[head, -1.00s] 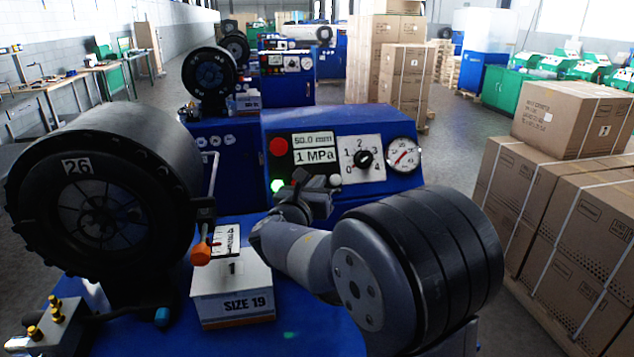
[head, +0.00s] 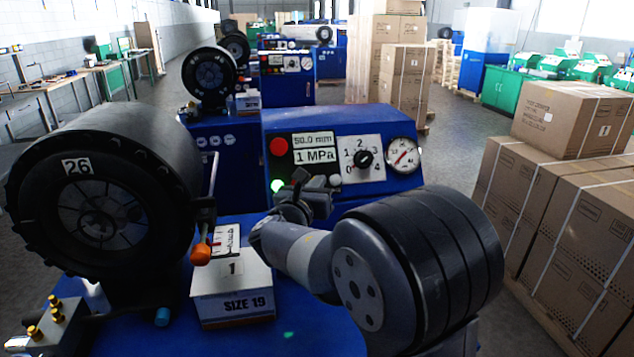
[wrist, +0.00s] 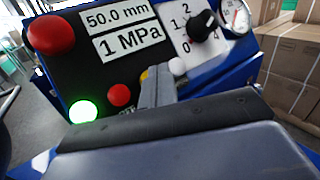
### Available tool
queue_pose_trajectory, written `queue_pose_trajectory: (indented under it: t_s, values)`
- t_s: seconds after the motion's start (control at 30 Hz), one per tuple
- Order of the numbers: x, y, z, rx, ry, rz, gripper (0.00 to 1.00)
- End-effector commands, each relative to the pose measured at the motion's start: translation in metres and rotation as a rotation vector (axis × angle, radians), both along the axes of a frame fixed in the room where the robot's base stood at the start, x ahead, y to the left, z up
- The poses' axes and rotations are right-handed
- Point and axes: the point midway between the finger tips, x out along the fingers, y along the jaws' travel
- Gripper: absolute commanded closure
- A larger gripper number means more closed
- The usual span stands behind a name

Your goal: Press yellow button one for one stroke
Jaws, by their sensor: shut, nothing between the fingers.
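The control panel (head: 312,152) is on the blue machine in front of me and reads 50.0 mm and 1 MPa. In the wrist view, a sliver of the yellow button (wrist: 144,75) shows beside my gripper's fingers (wrist: 160,80); the fingers hide the rest. My gripper (head: 300,176) is shut and empty, with its tips at the panel's lower button row. I cannot tell whether the tips touch the yellow button. A small red button (wrist: 119,95) and a lit green one (wrist: 83,111) are to the left, a white button (wrist: 177,66) to the right.
A large red button (wrist: 51,35), a dial knob (wrist: 202,25) and a pressure gauge (wrist: 236,16) are above. A SIZE 19 box (head: 233,298) marked 1 stands by the black crimper head (head: 105,195). Cartons (head: 570,200) are stacked at right.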

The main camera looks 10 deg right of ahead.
Motion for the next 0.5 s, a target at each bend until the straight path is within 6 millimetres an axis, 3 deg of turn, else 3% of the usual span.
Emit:
queue_pose_trajectory:
  t_s: [0.5]
  values:
    - [0.0071,-0.0001,-0.0046,0.0,0.0,0.0,1.0]
